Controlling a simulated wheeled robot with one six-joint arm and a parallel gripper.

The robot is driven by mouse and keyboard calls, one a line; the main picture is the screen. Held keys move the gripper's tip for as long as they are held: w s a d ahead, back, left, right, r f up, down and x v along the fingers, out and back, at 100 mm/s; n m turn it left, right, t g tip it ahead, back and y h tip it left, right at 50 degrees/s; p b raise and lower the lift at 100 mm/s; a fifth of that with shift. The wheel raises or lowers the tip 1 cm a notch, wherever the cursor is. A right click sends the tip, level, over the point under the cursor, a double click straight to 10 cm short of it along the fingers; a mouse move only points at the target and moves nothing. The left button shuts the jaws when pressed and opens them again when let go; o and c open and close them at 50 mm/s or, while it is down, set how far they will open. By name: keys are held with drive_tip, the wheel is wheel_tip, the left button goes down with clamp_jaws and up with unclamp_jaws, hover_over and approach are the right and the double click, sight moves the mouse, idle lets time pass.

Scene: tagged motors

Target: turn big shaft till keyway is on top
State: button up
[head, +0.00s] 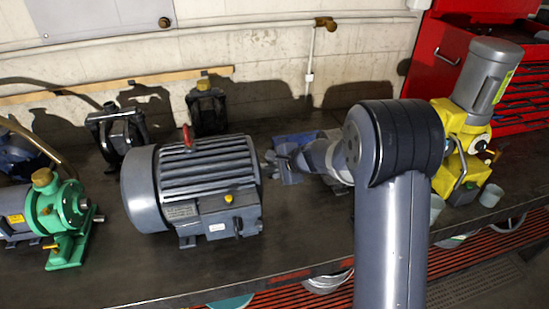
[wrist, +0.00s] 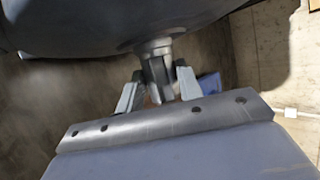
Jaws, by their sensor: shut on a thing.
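The big grey motor (head: 190,190) stands on the bench left of my arm, and its body fills the top of the wrist view (wrist: 85,22). Its big shaft (wrist: 155,68) sticks out from the end face towards my gripper. My gripper (wrist: 159,88) has one finger on each side of the shaft and is shut on it. In the head view my gripper (head: 283,163) is at the motor's right end, where the shaft is mostly hidden. A dark lengthwise line shows on the shaft in the wrist view; I cannot tell if it is the keyway.
A green pump (head: 65,220) stands at the left. A yellow machine with a grey motor (head: 485,85) stands at the right, beside a red tool cabinet (head: 450,40). Something blue (head: 290,140) lies behind my gripper. The bench front is clear.

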drive_tip(key=shift+w+a+r+g+h+p, duration=0.1)
drive_tip(key=shift+w+r+g+h+p, duration=0.15)
drive_tip(key=shift+g, duration=0.3)
drive_tip(key=shift+g+h+p, duration=0.15)
drive_tip(key=shift+g+p, duration=0.2)
drive_tip(key=shift+g, duration=0.2)
drive_tip(key=shift+w+a+m+g+h+p, duration=0.1)
drive_tip(key=shift+m+g+h, duration=0.15)
drive_tip(key=shift+g, duration=0.4)
drive_tip(key=shift+w+d+m+g+h+p, duration=0.1)
drive_tip(key=shift+m+g+h+p, duration=0.1)
drive_tip(key=shift+g, duration=0.4)
drive_tip(key=shift+w+a+m+g+h+p, duration=0.1)
drive_tip(key=shift+m+g+h, duration=0.15)
drive_tip(key=shift+g, duration=0.4)
drive_tip(key=o, duration=1)
drive_tip(key=shift+r, duration=0.1)
drive_tip(key=v, duration=0.3)
drive_tip(key=b+v, duration=0.1)
drive_tip(key=v, duration=0.3)
drive_tip(key=b+v, duration=0.1)
drive_tip(key=v, duration=0.2)
drive_tip(key=shift+w+r, duration=0.2)
drive_tip(key=shift+r, duration=0.2)
